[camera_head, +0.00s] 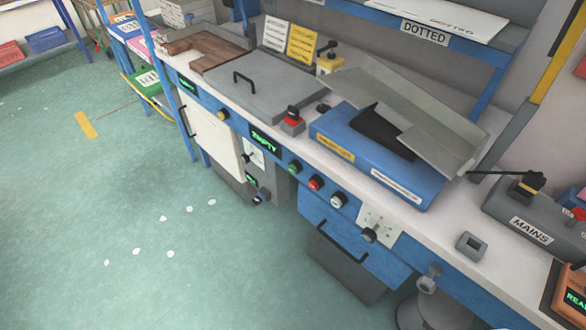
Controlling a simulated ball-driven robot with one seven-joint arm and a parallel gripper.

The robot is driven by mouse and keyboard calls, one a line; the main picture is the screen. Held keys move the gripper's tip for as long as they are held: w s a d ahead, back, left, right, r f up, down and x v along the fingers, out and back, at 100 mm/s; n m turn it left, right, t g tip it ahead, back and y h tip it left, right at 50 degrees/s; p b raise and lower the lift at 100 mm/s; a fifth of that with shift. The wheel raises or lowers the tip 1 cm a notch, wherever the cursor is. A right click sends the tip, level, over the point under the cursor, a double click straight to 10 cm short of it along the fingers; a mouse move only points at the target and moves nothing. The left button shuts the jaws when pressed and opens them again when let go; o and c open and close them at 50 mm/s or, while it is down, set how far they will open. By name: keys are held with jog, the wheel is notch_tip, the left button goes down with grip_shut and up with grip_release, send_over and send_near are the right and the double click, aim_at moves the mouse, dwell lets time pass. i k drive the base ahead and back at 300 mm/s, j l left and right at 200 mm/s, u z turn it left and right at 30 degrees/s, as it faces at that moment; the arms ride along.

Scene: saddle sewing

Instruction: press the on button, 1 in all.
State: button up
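A green button (295,167) sits on the blue front panel of the bench, left of a red button (315,183) and a white-rimmed round control (338,200). I cannot read any "on" label beside these controls, so I cannot tell for sure which one is the on button. Another small red button (583,214) shows on the grey box marked MAINS (530,229) at the right, partly cut off by the frame edge. My gripper is not in view.
The bench top (315,150) carries a blue machine (345,140) with grey plates, a red-topped switch box (292,122) and a grey lidded box (268,92). A cabinet (345,265) and round pedestal (428,308) stand below. The green floor (90,210) at left is mostly clear.

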aim_at(292, 168)
jog(key=i+j+u, duration=0.2)
jog(key=u, duration=0.2)
jog(key=i+j+u, duration=0.15)
jog(key=i+u, duration=0.4)
jog(key=u, duration=0.25)
